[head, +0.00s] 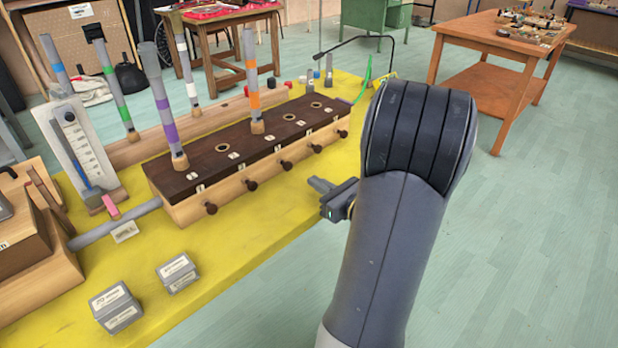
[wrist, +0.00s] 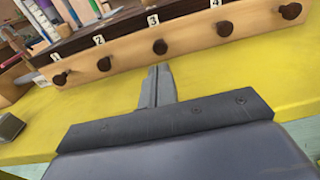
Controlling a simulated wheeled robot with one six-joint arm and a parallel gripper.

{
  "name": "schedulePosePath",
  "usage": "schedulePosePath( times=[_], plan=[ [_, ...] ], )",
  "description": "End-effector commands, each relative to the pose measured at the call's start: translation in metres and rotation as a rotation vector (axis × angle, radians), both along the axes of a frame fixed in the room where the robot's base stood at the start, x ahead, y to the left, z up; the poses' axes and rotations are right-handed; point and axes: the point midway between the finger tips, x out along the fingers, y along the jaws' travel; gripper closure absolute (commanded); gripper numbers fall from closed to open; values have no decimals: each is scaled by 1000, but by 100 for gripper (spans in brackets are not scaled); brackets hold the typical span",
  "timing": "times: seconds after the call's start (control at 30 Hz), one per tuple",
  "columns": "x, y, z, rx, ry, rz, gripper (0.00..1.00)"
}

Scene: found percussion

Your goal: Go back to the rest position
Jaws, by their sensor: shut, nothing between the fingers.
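My gripper (head: 320,185) is over the right edge of the yellow table (head: 240,255) in the head view, in front of the long wooden box. In the wrist view, my gripper (wrist: 158,72) has its fingers together with nothing between them. The fingers point at the box's front face, apart from it. My arm rises at the right of the head view and hides part of the floor and the table's far end.
The dark-topped box (head: 215,165) has several front knobs and holds banded tubes (head: 160,100) upright. Two small grey boxes (head: 178,270) stand near the table's front. An orange-brown table (head: 505,50) stands back right. Floor at right is clear.

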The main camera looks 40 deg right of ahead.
Motion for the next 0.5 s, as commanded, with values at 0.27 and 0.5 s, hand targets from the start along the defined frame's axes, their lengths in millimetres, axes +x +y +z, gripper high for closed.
schedulePosePath(
  times=[0.27,0.5],
  plan=[
    [-43,-4,3,3,1,-5,100],
    [-60,-5,4,1,1,-2,100]
  ],
)
